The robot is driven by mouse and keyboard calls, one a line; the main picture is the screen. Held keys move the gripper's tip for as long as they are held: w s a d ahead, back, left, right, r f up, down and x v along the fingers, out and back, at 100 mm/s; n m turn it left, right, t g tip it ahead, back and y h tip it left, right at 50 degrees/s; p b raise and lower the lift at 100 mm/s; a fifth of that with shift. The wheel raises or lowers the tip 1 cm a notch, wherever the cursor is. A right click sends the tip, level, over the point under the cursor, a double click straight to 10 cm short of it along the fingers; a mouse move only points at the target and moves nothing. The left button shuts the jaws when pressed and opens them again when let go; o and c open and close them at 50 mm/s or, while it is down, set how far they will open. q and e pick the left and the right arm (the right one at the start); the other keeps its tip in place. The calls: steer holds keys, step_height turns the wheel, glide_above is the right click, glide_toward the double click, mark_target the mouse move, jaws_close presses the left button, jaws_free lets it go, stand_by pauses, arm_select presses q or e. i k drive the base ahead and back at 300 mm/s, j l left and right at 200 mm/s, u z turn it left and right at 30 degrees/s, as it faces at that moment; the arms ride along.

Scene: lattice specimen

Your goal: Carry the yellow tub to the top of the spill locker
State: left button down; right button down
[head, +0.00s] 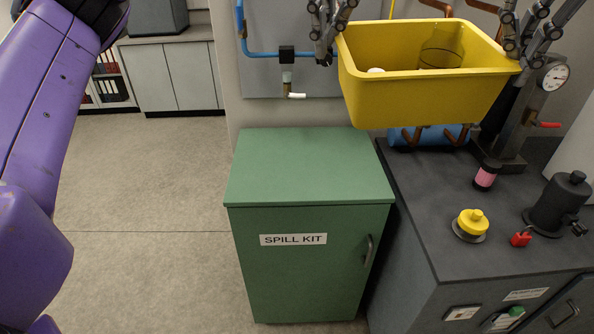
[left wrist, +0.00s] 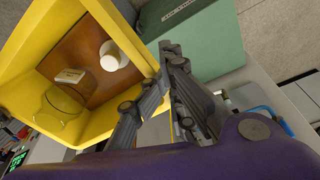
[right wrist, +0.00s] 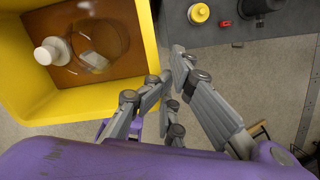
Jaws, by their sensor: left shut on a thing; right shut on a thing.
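The yellow tub (head: 430,98) is held up in the air between my two grippers, above and to the right of the spill locker. My left gripper (head: 330,45) is shut on the tub's left rim. My right gripper (head: 518,55) is shut on its right rim. Inside the tub, a white lidded container (left wrist: 112,56) and a clear rounded vessel (right wrist: 100,45) lie on a brown bottom. The green spill locker (head: 310,168) stands below, with a "SPILL KIT" label on its front and a bare flat top.
A dark bench (head: 440,215) adjoins the locker on the right. It carries a yellow knob (head: 472,223), a pink-banded spool (head: 486,176), a black cylinder (head: 562,203) and a gauge stand (head: 510,140). Blue pipe (head: 262,52) and a valve are on the wall behind. Floor is clear at left.

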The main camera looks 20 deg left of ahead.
mark_target(299, 170)
steer(key=k+j, duration=0.1)
steer(key=j, duration=0.8)
steer(key=k+j, duration=0.15)
steer(key=j, duration=0.3)
